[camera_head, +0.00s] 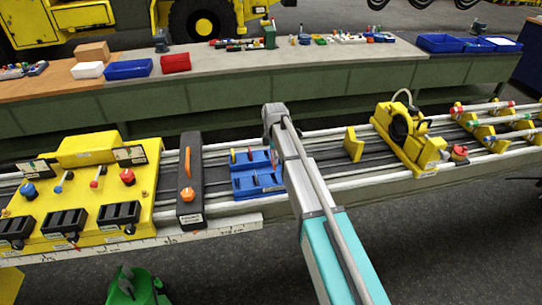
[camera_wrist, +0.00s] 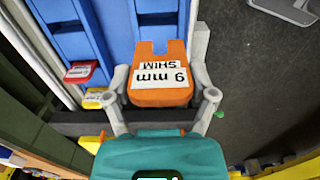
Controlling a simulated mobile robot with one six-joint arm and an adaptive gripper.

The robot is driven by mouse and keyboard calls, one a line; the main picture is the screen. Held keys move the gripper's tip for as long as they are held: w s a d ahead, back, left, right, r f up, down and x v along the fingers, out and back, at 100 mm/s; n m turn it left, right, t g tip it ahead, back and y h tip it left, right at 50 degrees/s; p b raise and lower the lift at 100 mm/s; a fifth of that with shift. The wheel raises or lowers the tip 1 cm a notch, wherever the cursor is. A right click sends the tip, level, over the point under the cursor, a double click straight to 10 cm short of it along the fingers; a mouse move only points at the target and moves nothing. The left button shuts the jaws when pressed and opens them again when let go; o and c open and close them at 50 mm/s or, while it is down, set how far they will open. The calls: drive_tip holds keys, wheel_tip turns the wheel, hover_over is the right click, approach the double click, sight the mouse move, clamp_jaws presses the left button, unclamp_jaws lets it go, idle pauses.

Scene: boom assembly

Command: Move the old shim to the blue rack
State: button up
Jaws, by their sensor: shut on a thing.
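In the wrist view my gripper (camera_wrist: 162,78) is shut on an orange shim (camera_wrist: 160,98), with one finger at each side. The shim has a notched far edge and a white label with "mm SHIM" upside down; its digit could be 6 or 9. The blue rack (camera_wrist: 68,28) lies beyond it, and the shim overlaps the rack's right part; I cannot tell whether they touch. A red shim (camera_wrist: 82,72) and a yellow shim (camera_wrist: 95,97) are at the rack's left part. In the head view the blue rack (camera_head: 262,182) stands left of my arm, which hides the gripper and held shim.
A black box with an orange handle (camera_head: 189,165) stands left of the rack, beside a yellow control panel (camera_head: 85,205). Right of my arm are a yellow bracket (camera_head: 353,144) and a yellow clamp unit (camera_head: 405,140). A workbench with blue bins (camera_head: 440,43) is behind.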

drive_tip(key=shift+f+b, duration=2.4)
drive_tip(key=shift+f, duration=0.15)
drive_tip(key=shift+w, duration=0.2)
drive_tip(key=shift+f+b, duration=2)
drive_tip(key=o, duration=0.9)
drive_tip(key=shift+r, duration=0.1)
